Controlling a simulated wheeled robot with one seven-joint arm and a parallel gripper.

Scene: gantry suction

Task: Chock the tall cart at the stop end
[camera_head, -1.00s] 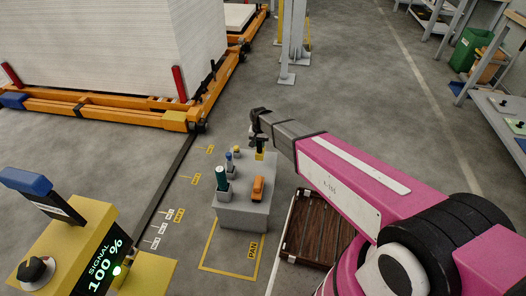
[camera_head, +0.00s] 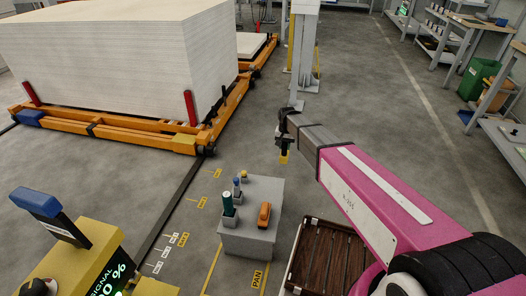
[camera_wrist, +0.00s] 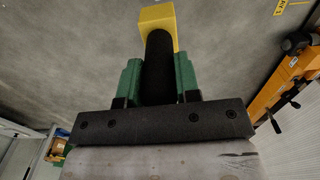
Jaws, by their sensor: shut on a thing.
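My gripper (camera_head: 284,143) is shut on a yellow block with a black round grip, which looks like a chock (camera_head: 284,157). In the wrist view, the green fingers of my gripper (camera_wrist: 159,85) close on the black grip, and the yellow block (camera_wrist: 157,18) sticks out beyond them. The block hangs above the floor, apart from the carts. The tall cart (camera_head: 105,133) is an orange frame under a high stack of white sheets, at the left in the head view. Its near corner wheel (camera_head: 208,150) shows by the floor rail. I cannot tell which end is the stop end.
A grey pedestal (camera_head: 250,243) holds a green cylinder (camera_head: 228,204), an orange item (camera_head: 264,215) and small pieces. A dark slatted crate (camera_head: 318,258) lies beside it. A floor rail (camera_head: 172,213) runs towards the cart. A signal console (camera_head: 85,245) stands front left. Grey posts (camera_head: 302,60) stand behind.

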